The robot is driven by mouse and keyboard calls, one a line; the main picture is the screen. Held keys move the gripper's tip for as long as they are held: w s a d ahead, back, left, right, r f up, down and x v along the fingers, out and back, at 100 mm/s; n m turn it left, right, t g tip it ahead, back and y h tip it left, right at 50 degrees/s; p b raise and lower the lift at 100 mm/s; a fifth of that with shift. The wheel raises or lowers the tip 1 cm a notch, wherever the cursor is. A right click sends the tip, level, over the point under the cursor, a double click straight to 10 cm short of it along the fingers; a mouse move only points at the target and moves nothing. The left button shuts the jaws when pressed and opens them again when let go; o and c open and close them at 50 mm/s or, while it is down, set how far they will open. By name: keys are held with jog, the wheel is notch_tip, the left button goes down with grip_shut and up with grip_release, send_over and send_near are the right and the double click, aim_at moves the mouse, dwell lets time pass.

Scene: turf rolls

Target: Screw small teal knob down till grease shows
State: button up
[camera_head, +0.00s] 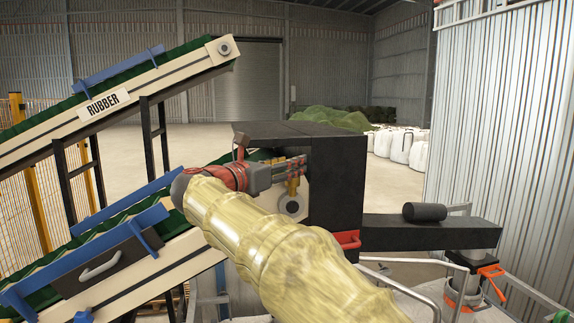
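My arm reaches in from the bottom, and my gripper (292,169) is in front of the dark machine housing (335,190), beside the conveyor's end. Its fingers point right, seen from behind and small, so I cannot tell whether they are open or shut. A brass-coloured fitting (292,187) shows just below the fingers, above a round pale bearing (291,206). I cannot tell whether the fingers touch the fitting. No teal knob and no grease can be made out; the arm and gripper cover part of this area.
An upper conveyor marked RUBBER (108,103) slopes at the left, above a lower conveyor (130,285). A dark beam (430,236) carrying a black cylinder (424,212) juts right from the housing. A red handle (346,239) and metal rails (400,268) stand close. Open floor lies behind.

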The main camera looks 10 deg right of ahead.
jog(key=shift+f+b, duration=0.15)
jog(key=shift+b, duration=0.35)
